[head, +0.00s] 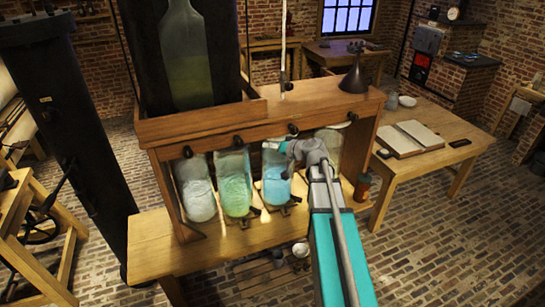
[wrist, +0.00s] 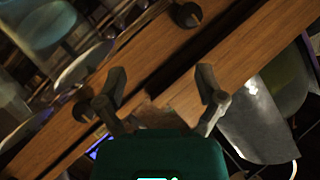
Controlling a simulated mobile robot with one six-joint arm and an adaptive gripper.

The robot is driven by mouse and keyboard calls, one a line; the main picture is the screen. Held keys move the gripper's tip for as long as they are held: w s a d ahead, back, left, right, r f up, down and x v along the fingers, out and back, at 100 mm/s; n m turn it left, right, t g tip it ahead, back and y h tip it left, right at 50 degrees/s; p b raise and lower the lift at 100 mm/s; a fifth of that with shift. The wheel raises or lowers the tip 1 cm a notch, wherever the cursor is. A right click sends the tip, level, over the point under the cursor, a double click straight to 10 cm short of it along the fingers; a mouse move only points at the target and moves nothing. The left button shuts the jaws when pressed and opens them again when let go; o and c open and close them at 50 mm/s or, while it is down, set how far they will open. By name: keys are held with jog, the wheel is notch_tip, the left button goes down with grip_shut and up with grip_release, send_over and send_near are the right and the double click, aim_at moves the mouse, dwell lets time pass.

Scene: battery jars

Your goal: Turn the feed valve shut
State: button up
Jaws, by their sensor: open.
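Several black valve knobs sit along the front beam of the wooden stand, one above each glass jar; one is the knob (head: 293,129) above the blue jar. I cannot tell from the pictures which is the feed valve. My gripper (head: 287,150) is just below that knob, in front of the top of the blue jar (head: 276,180), and looks apart from the knob. In the wrist view my gripper (wrist: 162,92) is open, with nothing between its fingers. A dark knob (wrist: 187,14) shows above the fingers there, and another knob (wrist: 84,110) lies to their left.
A green jar (head: 235,185) and a pale jar (head: 197,190) stand left of the blue one. A rightmost jar (head: 329,147) is partly hidden by my arm. A large bottle (head: 187,60) and a dark funnel (head: 354,76) stand above. A table (head: 455,130) is at right; brick floor lies between.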

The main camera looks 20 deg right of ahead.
jog(key=shift+s+a+f+g, duration=0.3)
jog(key=shift+s+a+f, duration=0.2)
jog(key=shift+a+f, duration=0.1)
jog(key=s+a+f+n+g+b, duration=0.2)
jog(key=s+a+f+g+b, duration=0.4)
jog(key=s+a+f, duration=0.5)
jog(key=s+f+g+h+b, duration=0.5)
jog(key=s+f+h+b, duration=0.1)
jog(key=s+f, duration=0.6)
jog(key=shift+a+f+h+b, duration=0.15)
jog(key=shift+f+h+b, duration=0.1)
jog(key=shift+h+b, duration=0.1)
